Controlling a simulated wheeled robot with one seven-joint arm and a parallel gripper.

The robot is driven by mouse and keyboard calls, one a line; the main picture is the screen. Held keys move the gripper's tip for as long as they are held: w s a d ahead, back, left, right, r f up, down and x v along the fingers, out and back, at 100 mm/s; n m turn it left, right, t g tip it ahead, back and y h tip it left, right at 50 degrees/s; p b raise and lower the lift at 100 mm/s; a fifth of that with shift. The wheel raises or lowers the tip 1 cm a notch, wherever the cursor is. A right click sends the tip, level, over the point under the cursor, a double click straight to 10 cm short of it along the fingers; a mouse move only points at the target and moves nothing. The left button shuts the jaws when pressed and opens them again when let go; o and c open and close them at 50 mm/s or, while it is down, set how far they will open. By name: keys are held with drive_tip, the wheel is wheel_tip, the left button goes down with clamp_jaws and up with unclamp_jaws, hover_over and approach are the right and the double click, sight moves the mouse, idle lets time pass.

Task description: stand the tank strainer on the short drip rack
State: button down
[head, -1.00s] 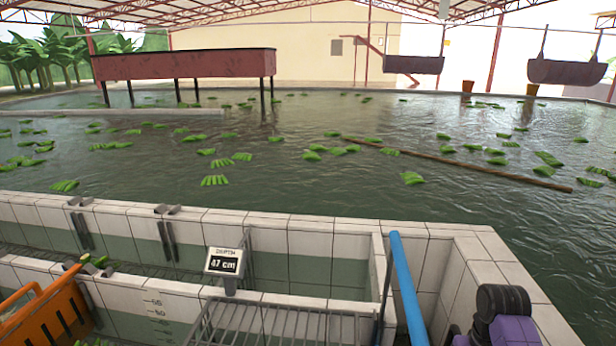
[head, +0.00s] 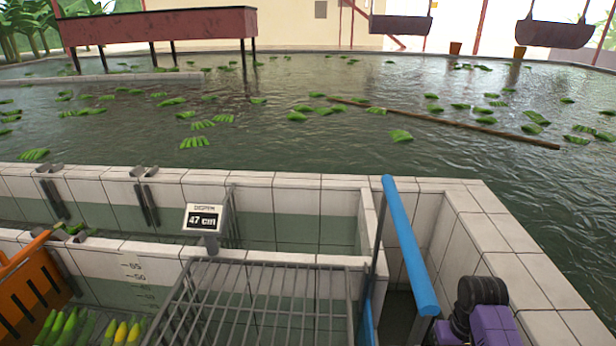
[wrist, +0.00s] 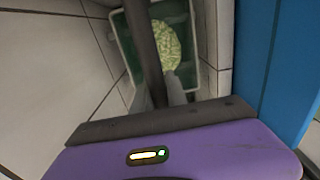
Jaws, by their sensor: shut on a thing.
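In the wrist view my gripper (wrist: 160,97) is shut on a dark upright bar (wrist: 142,45), which runs between its pale fingers. I take this bar for the stem of the tank strainer. Behind it, lower in a narrow white-tiled space, are a green rectangular frame (wrist: 126,60) and a rounded yellow-green textured piece (wrist: 173,45). I cannot tell whether these belong to the strainer. The head view does not show my fingers. A grey wire rack (head: 240,300), likely the short drip rack, lies over the tiled trough in the head view; its near end is cut off.
A depth display (head: 204,219) stands behind the rack. An orange crate (head: 32,290) with green and yellow fruit is at left. The rack's top looks bare.

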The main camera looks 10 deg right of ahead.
drive_tip(key=shift+w+d+r+b, duration=0.15)
drive_tip(key=shift+r+b, duration=0.2)
drive_tip(key=shift+r, duration=1.4)
drive_tip(key=shift+d+r+b, duration=0.1)
drive_tip(key=shift+r+b, duration=0.25)
drive_tip(key=shift+r, duration=1.35)
drive_tip(key=shift+a+f, duration=0.1)
